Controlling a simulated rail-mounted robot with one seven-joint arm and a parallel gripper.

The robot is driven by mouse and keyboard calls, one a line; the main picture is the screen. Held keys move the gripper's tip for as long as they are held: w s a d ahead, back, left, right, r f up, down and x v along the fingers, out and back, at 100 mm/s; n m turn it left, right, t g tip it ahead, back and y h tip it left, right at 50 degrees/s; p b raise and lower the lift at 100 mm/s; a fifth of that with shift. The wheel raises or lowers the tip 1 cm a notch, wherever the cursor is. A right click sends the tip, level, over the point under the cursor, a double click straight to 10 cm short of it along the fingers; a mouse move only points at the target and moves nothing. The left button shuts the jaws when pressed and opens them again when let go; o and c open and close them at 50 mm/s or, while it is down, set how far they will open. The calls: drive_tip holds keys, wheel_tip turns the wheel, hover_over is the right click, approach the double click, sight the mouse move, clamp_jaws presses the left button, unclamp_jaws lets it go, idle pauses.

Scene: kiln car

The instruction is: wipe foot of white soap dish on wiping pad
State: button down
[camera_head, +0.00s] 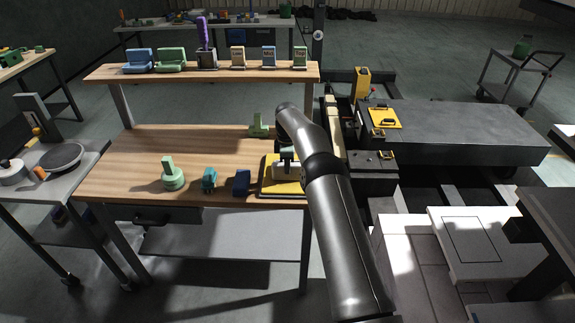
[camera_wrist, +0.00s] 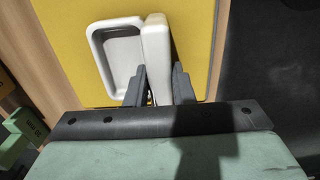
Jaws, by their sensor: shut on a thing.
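The white soap dish (camera_wrist: 121,58) is in my gripper (camera_wrist: 160,72) in the wrist view. The fingers stand on either side of its thick upright wall (camera_wrist: 156,42), and its hollow tray faces the left finger. The yellow wiping pad (camera_wrist: 78,58) fills the view behind the dish. In the head view, my gripper (camera_head: 287,158) is over the yellow pad (camera_head: 276,188) at the right front of the wooden bench, partly covered by my arm. The dish's foot is hidden, so I cannot tell whether it touches the pad.
Left of the pad stand a dark blue piece (camera_head: 241,183), a teal piece (camera_head: 209,180) and a pale green piece (camera_head: 171,175). Another green piece (camera_head: 258,126) is behind the pad. A raised shelf (camera_head: 222,75) holds several dishes and blocks. The bench's left middle is clear.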

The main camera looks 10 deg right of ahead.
drive_tip(key=shift+s+a+f+b, duration=0.1)
drive_tip(key=shift+s+a+b, duration=0.15)
drive_tip(key=shift+s+b, duration=0.75)
drive_tip(key=shift+s+a+r+b, duration=0.1)
drive_tip(key=shift+s+a+b, duration=0.25)
drive_tip(key=shift+s, duration=1.15)
drive_tip(key=shift+s+a+f+b, duration=0.15)
drive_tip(key=shift+s+b, duration=0.65)
drive_tip(key=shift+s, duration=0.45)
drive_tip(key=shift+w+d+p, duration=0.1)
drive_tip(key=shift+w+p, duration=0.35)
drive_tip(key=shift+w, duration=0.1)
drive_tip(key=shift+w+d+p, duration=0.15)
drive_tip(key=shift+w+p, duration=0.2)
drive_tip(key=shift+w, duration=0.4)
drive_tip(key=shift+w+d+p, duration=0.15)
drive_tip(key=shift+w+p, duration=0.2)
drive_tip(key=shift+w, duration=0.35)
drive_tip(key=shift+r, duration=0.2)
wheel_tip(320, 180, up, 7)
drive_tip(key=p, duration=0.4)
